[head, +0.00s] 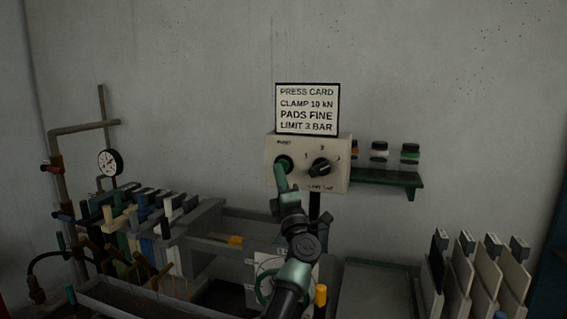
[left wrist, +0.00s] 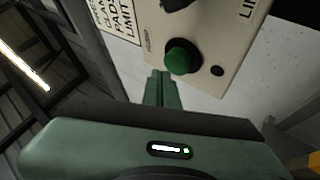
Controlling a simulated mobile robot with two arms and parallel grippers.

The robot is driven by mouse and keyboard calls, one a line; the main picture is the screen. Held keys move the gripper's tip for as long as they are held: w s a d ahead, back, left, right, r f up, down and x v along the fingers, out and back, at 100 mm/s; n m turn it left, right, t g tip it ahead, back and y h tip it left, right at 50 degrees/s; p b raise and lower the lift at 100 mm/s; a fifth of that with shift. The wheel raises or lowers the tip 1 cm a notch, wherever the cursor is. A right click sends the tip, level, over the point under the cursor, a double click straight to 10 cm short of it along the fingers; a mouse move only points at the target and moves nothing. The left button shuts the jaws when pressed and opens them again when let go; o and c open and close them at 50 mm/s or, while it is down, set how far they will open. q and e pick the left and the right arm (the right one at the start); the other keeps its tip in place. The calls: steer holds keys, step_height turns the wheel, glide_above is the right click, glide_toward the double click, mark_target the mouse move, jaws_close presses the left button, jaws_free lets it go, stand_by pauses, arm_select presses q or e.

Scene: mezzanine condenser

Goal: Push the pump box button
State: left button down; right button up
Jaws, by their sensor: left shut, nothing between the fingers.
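The pump box (head: 337,178) is a cream box on a post against the wall, with a black rotary knob (head: 320,167) on its right half. Its round green button (head: 284,161) is on the left of the front face. The green button (left wrist: 182,57) also shows in the left wrist view, standing out from the box face. My left gripper (head: 281,170) is shut and empty, its green fingertips just below the button. In the left wrist view the fingertips (left wrist: 160,76) end close beside the button; I cannot tell whether they touch it. My right gripper is not seen.
A sign (head: 307,109) stands above the box. A green shelf (head: 388,177) with small jars is to its right. A press frame with several coloured plates (head: 130,225) stands left, a pressure gauge (head: 110,162) behind it. Several pale upright panels (head: 487,270) stand at right.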

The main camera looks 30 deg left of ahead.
arm_select(q)
steer(key=shift+s, duration=0.2)
steer(key=s+d+p, duration=0.1)
steer(key=s+p, duration=0.3)
steer(key=s, duration=0.2)
steer(key=shift+d+p, duration=0.25)
steer(key=shift+p, duration=0.1)
steer(key=shift+w, duration=0.1)
